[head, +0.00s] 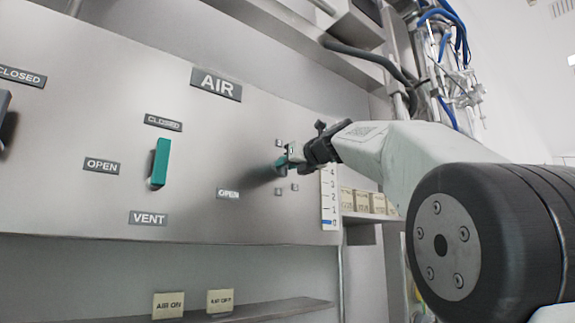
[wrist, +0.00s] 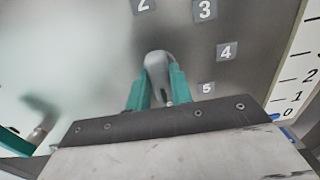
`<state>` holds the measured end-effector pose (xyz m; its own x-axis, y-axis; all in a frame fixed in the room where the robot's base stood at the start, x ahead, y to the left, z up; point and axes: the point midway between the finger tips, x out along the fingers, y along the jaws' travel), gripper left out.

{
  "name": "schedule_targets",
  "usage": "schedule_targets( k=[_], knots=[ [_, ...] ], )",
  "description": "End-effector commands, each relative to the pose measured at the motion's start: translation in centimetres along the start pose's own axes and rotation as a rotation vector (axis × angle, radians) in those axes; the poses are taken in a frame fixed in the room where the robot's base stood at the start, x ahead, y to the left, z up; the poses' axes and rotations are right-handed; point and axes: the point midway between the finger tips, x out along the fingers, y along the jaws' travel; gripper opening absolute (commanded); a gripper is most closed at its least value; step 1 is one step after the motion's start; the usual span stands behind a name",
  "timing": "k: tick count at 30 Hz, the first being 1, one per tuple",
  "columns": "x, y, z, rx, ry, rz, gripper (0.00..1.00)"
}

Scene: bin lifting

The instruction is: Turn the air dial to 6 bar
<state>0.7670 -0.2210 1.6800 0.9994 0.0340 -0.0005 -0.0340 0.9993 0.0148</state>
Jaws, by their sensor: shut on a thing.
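The air dial (wrist: 157,64) is a grey, round-ended knob on the steel panel. Number plates 2, 3, 4 (wrist: 227,51) and 5 (wrist: 206,87) curve around its right side in the wrist view. No plate marked 6 can be seen there. My gripper (head: 284,163) is at the panel in the head view, covering most of the dial. In the wrist view my gripper (wrist: 157,85) has its teal fingers on either side of the knob, shut on it. Which number the dial points at cannot be told.
A scale strip (head: 329,195) right of the dial shows a blue mark at 0. A teal vent lever (head: 160,163) stands upright to the left. A shelf (head: 270,310) with small signs runs below, and hoses hang at the upper right.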

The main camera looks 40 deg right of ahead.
Motion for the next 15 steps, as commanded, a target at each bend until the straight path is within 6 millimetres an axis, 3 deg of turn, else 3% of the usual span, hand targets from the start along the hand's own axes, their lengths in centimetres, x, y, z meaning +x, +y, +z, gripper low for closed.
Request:
schedule_targets(
  k=[8,9,10,11,15],
  knots=[
    [0.04,-0.04,-0.11,0.002,0.002,0.000,0.00],
    [0.04,-0.03,-0.10,0.002,0.002,0.000,0.30],
    [0.04,-0.04,-0.10,0.002,0.002,0.000,0.38],
    [0.03,-0.03,-0.09,0.002,0.002,0.000,0.44],
    [0.02,-0.02,-0.05,0.001,0.001,0.000,0.44]
  ],
)
